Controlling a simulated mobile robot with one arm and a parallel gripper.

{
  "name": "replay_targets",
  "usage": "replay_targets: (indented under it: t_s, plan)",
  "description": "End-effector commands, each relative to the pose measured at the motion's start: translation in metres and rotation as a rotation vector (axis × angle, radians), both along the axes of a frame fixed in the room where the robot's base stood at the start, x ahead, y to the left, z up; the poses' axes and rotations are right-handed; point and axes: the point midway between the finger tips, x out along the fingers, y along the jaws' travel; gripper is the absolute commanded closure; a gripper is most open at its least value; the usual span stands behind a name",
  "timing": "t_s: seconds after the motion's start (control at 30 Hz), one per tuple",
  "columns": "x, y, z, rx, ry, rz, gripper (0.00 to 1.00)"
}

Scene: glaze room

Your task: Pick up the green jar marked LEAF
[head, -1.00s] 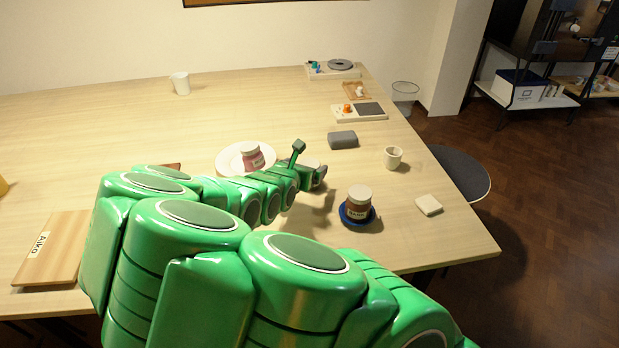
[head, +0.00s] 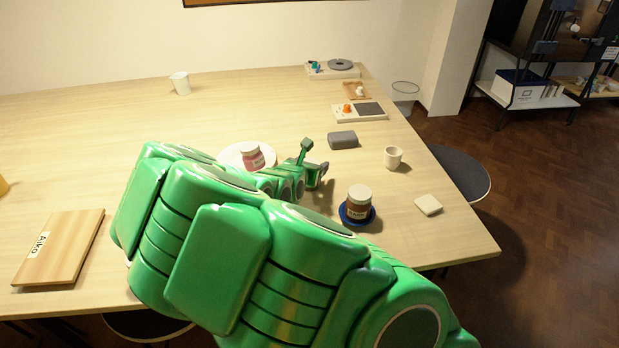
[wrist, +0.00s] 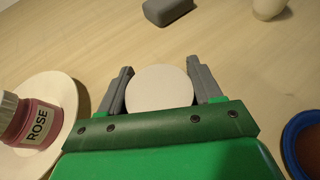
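No green jar marked LEAF can be made out in either view. In the wrist view a round cream lid or disc (wrist: 160,90) lies between the two fingers of my gripper (wrist: 160,70). What is under this round top is hidden, so I cannot tell its colour or label. The fingers are apart, one on each side of it; I cannot tell whether they touch it. In the head view my gripper (head: 318,173) is low over the table, between the white plate and the blue saucer, and my arm hides what it surrounds.
A pink jar marked ROSE (wrist: 36,125) stands on a white plate (wrist: 62,98) at left. A brown-red jar (head: 358,205) stands on a blue saucer (head: 345,219) at right. A grey block (head: 342,140), a cream cup (head: 393,158) and a pale square (head: 428,205) lie nearby.

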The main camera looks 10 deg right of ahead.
Motion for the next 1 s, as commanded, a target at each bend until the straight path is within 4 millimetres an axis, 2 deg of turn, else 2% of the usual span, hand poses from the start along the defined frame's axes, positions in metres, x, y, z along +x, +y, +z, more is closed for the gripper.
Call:
replay_targets:
  t_s: [0.03,0.17,0.57,1.0]
  plan:
    - [0.000,0.000,0.000,0.001,0.001,0.000,0.58]
    - [0.000,0.000,0.000,0.000,0.001,0.000,0.77]
    - [0.000,0.000,0.007,-0.001,0.000,0.000,0.77]
    - [0.000,0.001,0.057,0.002,-0.003,0.001,0.77]
